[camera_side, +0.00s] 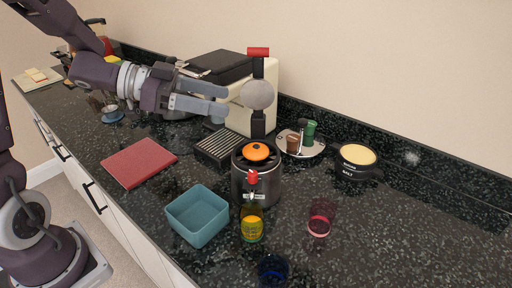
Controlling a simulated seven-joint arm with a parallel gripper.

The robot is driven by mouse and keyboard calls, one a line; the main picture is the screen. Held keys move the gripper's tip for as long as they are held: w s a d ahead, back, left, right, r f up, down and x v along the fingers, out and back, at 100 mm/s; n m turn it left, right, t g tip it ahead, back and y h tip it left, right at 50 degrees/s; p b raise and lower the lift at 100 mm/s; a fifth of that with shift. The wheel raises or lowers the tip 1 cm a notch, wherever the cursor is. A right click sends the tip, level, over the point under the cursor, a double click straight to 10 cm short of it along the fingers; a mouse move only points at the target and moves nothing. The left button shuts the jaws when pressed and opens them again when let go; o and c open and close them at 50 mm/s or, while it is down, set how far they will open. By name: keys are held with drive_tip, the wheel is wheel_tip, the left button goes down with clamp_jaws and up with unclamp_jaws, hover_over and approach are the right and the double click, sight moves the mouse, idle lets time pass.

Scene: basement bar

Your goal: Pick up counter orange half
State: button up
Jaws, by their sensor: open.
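A rounded orange piece (256,151), which looks like the orange half, sits on top of a dark cylindrical container (240,186) on the counter. A small dark mark shows on its top. My gripper (227,99) is open and empty, with its fingers pointing right. In the picture it is above and to the left of the orange piece, clearly apart from it.
A lever press (258,94) with a red handle and grey ball stands behind the orange piece. A pink glass (320,217) is right; a red board (138,162) lies left.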

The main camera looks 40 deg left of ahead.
approach(245, 146)
drive_tip(key=w+d, duration=0.3)
drive_tip(key=x, duration=0.3)
drive_tip(key=f+x, duration=0.1)
drive_tip(key=x, duration=0.3)
drive_tip(key=shift+s+a+f, duration=0.1)
drive_tip(key=shift+s+a, duration=0.05)
drive_tip(key=shift+s, duration=0.05)
drive_tip(key=c, duration=1)
